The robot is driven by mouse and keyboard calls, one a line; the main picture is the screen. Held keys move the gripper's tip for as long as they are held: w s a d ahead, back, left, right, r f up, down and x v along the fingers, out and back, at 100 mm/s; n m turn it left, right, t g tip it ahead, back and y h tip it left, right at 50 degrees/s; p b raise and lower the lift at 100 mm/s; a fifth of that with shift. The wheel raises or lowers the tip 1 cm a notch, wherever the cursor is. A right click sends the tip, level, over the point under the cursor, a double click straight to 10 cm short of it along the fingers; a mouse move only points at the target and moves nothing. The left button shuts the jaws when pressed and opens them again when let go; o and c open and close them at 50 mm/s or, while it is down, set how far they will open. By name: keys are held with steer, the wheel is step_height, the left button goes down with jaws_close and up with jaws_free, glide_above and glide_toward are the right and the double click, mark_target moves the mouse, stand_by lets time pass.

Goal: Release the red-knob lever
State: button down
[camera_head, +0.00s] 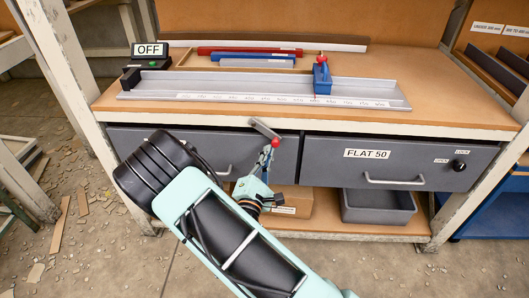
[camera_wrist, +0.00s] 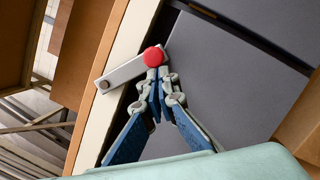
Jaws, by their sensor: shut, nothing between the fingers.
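The lever is a short grey bar (camera_head: 263,128) with a red knob (camera_head: 275,142) at its lower right end. It sits on the bench's front edge, at the upper right of the left drawer, and slants down to the right. In the wrist view the bar (camera_wrist: 122,72) runs from a pivot bolt at its left end up to the red knob (camera_wrist: 154,56). My gripper (camera_head: 267,155) is shut and empty, its tips right at the knob's underside; it also shows in the wrist view (camera_wrist: 164,82). I cannot tell whether the tips touch the knob.
The left drawer (camera_head: 225,145) and the right drawer (camera_head: 340,170), marked FLAT 50, look closed. A ruled rail (camera_head: 240,84) with a blue stop (camera_head: 321,80), also red-knobbed, lies on the bench. A grey bin (camera_head: 378,208) stands on the shelf below. A box marked OFF (camera_head: 149,50) stands back left.

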mark_target(278, 144)
steer(key=d+r+n+p, duration=0.1)
steer(key=n+p, duration=0.1)
steer(key=n, duration=0.1)
steer(key=shift+d+r+n+t+y, duration=0.3)
steer(key=shift+d+r+y, duration=0.05)
steer(key=shift+r+y, duration=0.05)
steer(key=n+p, duration=0.1)
steer(key=d+r+n+p, duration=0.1)
steer(key=r+n+y+p, duration=0.1)
steer(key=n, duration=0.1)
steer(key=shift+d+t+p, duration=0.25)
steer(key=shift+t+p, duration=0.05)
steer(key=shift+d+r+p, duration=0.15)
steer(key=shift+r+p, duration=0.15)
steer(key=shift+p, duration=0.15)
